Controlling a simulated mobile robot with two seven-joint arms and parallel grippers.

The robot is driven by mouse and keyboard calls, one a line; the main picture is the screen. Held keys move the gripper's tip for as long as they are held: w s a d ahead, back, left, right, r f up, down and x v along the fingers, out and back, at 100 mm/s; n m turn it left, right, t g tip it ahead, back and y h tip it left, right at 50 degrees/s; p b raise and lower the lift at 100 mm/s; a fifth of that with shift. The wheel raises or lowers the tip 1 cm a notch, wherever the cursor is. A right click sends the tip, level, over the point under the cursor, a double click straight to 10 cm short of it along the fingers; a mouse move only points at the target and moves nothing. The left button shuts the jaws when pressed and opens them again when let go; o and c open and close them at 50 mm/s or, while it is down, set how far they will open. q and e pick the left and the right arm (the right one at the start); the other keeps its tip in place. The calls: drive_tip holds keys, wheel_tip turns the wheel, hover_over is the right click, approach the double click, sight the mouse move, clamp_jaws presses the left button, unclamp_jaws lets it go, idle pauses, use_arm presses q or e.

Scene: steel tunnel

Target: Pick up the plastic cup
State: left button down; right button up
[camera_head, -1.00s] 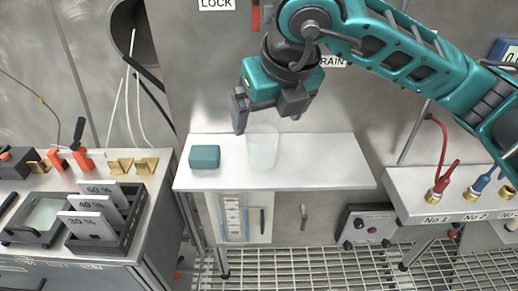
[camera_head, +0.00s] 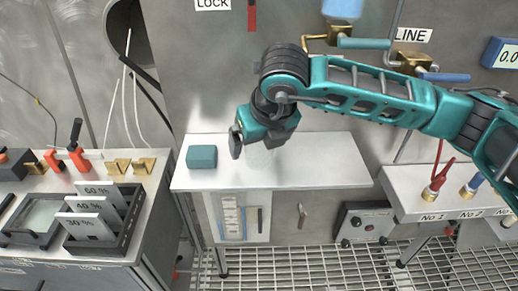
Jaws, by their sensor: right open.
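The plastic cup (camera_head: 261,159) is pale and translucent and stands on the white shelf (camera_head: 320,172), right of the teal block. It shows only faintly, as my right gripper covers most of it. My right gripper (camera_head: 253,146) is open, its fingers pointing down over the cup. I cannot tell whether the fingers are around the cup or in front of it. My left gripper is not in view.
A teal block (camera_head: 202,156) lies on the shelf close to the left of my right gripper. The shelf's right half is clear. A left bench holds a black rack (camera_head: 125,222) with percent-labelled plates. Hose fittings (camera_head: 430,194) stand on a shelf at the right.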

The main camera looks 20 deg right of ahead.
drive_tip(key=shift+c, duration=0.3)
drive_tip(key=c, duration=1)
drive_tip(key=shift+o, duration=0.2)
drive_tip(key=shift+r, duration=0.1)
